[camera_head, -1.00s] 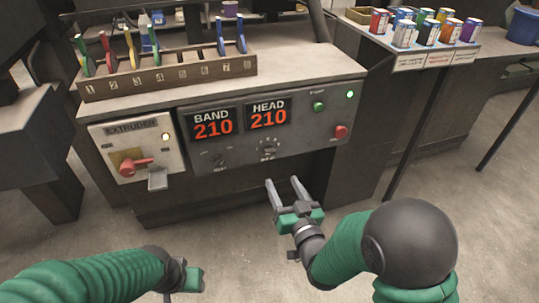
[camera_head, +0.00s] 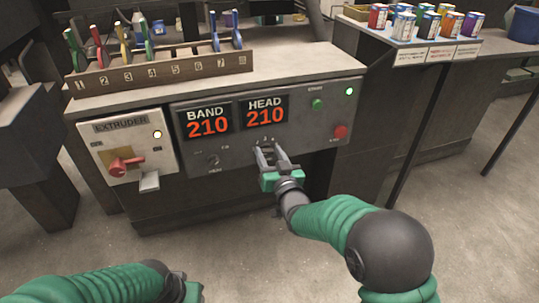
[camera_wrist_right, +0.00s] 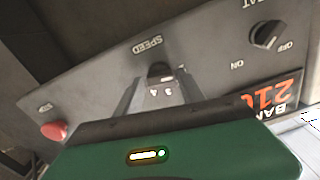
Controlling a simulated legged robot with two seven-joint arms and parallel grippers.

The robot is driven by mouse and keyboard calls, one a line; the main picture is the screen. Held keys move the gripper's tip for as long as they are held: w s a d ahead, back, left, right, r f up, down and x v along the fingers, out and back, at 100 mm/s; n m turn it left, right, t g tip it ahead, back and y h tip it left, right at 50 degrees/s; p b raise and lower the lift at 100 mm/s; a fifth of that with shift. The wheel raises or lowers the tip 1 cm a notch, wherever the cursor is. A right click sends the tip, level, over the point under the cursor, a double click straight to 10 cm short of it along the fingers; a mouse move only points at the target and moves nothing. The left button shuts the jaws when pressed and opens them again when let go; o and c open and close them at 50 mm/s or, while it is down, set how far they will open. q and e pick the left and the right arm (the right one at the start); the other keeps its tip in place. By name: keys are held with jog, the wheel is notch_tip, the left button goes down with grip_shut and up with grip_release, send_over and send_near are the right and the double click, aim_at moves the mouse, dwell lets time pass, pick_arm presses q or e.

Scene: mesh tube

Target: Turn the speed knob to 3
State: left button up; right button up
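The speed knob (camera_wrist_right: 160,70) is a small dark knob under the SPEED label, upside down in the right wrist view. Numerals, seemingly 3 and 4, show beside it. My right gripper (camera_head: 266,149) is at the panel below the HEAD display, and its fingers hide most of the knob in the head view. In the right wrist view the two fingers (camera_wrist_right: 161,80) are apart, one on each side of the knob; I cannot tell whether they touch it. My left gripper (camera_head: 190,292) is low at the bottom edge, partly cut off, its fingers not clear.
The panel carries BAND and HEAD displays (camera_head: 265,112) reading 210, a heat knob (camera_head: 213,160), a green button (camera_head: 317,104) and a red button (camera_head: 340,131). The EXTRUDER box (camera_head: 128,147) with a red switch is at left. A numbered tool rack (camera_head: 165,72) stands above.

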grip_shut()
jog(key=shift+m, duration=0.4)
jog(key=m+p, duration=0.2)
jog(key=m, duration=0.1)
jog(key=shift+d+m, duration=0.1)
jog(key=shift+m, duration=0.2)
jog(key=m+p, duration=0.1)
jog(key=m, duration=0.2)
jog(key=shift+d+m, duration=0.1)
jog(key=shift+m, duration=0.2)
jog(key=m+p, duration=0.1)
jog(key=m, duration=0.1)
jog(key=m+p, duration=0.1)
jog(key=m, duration=0.2)
jog(key=shift+d+f, duration=0.1)
jog(key=shift+f, duration=0.1)
jog(key=shift+f+m+p, duration=0.2)
jog(key=shift+m+p, duration=0.45)
jog(key=shift+m, duration=0.65)
jog(key=shift+f, duration=0.1)
